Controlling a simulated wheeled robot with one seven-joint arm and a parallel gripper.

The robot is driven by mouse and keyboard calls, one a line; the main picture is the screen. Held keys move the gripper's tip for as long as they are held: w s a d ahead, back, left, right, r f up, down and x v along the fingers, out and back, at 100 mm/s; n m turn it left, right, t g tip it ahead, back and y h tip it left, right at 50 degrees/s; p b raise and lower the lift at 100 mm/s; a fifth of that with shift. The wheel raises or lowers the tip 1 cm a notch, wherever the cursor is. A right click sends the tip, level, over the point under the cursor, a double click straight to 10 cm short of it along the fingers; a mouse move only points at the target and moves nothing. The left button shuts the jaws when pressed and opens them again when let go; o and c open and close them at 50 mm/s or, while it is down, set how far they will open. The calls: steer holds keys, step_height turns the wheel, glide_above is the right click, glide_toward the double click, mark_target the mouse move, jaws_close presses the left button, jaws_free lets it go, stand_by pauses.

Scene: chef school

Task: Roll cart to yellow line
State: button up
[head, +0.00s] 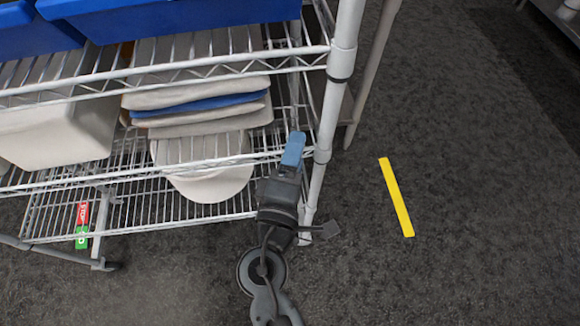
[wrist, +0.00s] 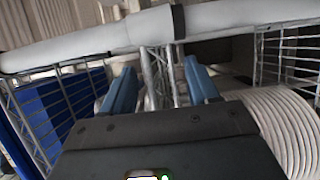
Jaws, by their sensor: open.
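The cart (head: 318,185) is a silver wire-shelf rack filling the left and top of the head view, with its right corner post nearest the yellow line. The yellow line (head: 397,197) is a short strip on the dark floor, right of the cart and apart from it. My gripper (head: 294,140), with blue fingers, is at the cart's near side, just left of that post. In the wrist view my gripper (wrist: 161,78) is open, with a wire shelf truss showing between its fingers and the pale post (wrist: 105,38) across the view beyond them. I cannot tell whether they touch.
Blue bins (head: 170,18), folded cloths (head: 200,100), a white tub (head: 60,135) and stacked plates (wrist: 285,125) are on the shelves. A red and green stop/go pedal (head: 82,225) is at the cart's lower left. Floor around the line is clear. Another rack edge (head: 560,15) is at the top right.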

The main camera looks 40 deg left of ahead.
steer(key=shift+x, duration=1.5)
steer(key=shift+c, duration=0.4)
jaws_close()
